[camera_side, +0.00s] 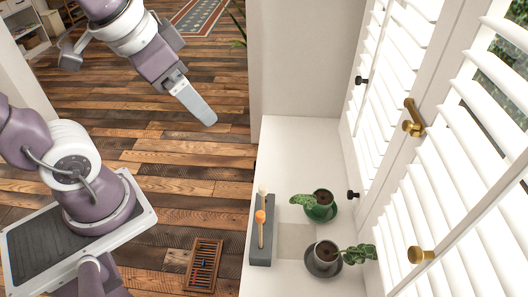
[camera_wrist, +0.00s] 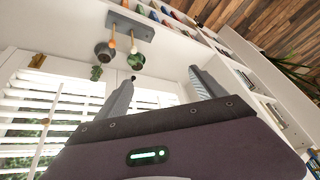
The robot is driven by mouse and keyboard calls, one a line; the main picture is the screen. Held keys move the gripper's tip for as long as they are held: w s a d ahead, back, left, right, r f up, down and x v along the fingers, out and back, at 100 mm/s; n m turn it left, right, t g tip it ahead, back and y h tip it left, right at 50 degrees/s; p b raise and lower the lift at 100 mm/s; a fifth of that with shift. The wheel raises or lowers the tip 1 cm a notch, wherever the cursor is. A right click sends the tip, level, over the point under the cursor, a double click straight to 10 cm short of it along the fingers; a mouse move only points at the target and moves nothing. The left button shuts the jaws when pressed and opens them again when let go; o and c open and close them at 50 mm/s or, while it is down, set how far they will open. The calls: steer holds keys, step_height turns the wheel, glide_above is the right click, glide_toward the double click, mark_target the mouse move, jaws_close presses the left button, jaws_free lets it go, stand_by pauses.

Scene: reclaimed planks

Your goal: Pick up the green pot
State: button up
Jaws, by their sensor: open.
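In the side view only one broad finger shows clearly.
A grey pot (camera_side: 325,256) with a plant stands close by the green pot. A grey block (camera_side: 261,249) with orange-tipped and pale-tipped sticks stands at the sill's left edge. Louvred shutters (camera_side: 430,190) with brass knobs rise on the right. A wooden abacus-like frame (camera_side: 204,265) lies on the floor.

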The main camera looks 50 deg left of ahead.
steer(key=shift+n+h, duration=0.3)
steer(key=shift+n, duration=0.3)
steer(key=s, duration=0.5)
steer(key=shift+s+d+r, duration=0.1)
steer(key=shift+s+d, duration=0.2)
